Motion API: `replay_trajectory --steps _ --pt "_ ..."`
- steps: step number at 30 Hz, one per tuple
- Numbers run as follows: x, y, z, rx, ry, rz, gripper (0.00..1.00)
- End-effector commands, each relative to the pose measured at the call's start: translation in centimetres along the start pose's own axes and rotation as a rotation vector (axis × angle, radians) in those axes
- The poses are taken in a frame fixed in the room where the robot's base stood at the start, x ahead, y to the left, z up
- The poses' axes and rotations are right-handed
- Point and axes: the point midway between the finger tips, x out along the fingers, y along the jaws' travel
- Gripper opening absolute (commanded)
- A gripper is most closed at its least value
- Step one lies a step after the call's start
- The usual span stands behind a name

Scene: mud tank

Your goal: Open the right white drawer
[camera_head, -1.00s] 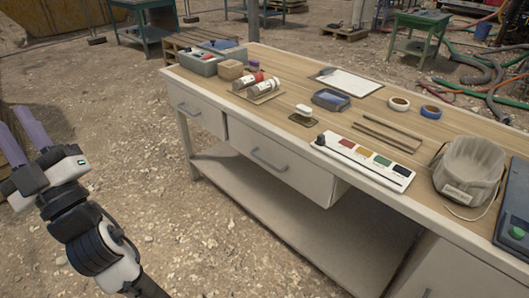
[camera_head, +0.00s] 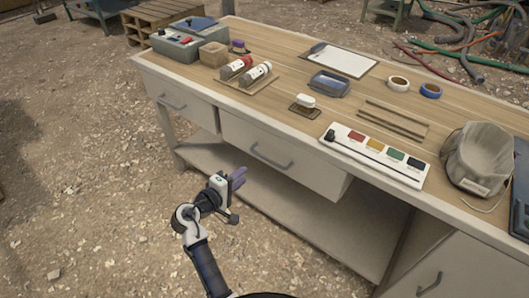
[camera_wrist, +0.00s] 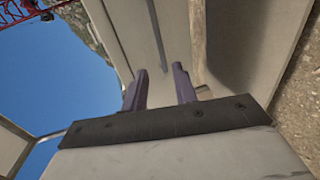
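The white workbench has two white drawers under its top in the head view. The right white drawer (camera_head: 270,172) has a grey bar handle (camera_head: 271,158) on its front and looks closed. The left drawer (camera_head: 170,92) also looks closed. My gripper (camera_head: 240,177) is in front of and below the right drawer, apart from its handle. In the wrist view, my gripper (camera_wrist: 160,82) has its two purple fingers spread with nothing held between them. Pale panels fill the view beyond the fingers; I cannot tell which panel is the drawer front.
A lower shelf (camera_head: 310,225) lies under the drawer. A cabinet door (camera_head: 455,275) is at right. Gravel ground in front is open.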

Motion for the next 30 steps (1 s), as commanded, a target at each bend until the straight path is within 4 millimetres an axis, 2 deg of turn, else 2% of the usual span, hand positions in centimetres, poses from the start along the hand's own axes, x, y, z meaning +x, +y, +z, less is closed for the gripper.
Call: replay_trajectory --steps 5,15,21,25,30 --pt "1.8 0.1 0.2 -0.004 -0.011 0.001 0.28" --pt "8.8 0.2 0.2 -0.001 -0.008 0.0 0.28" --pt "12.1 0.1 0.2 -0.001 -0.006 0.0 0.28" --pt "13.3 0.1 0.2 0.0 -0.005 0.0 0.28" --pt "13.8 0.0 0.2 0.0 -0.004 0.0 0.28"
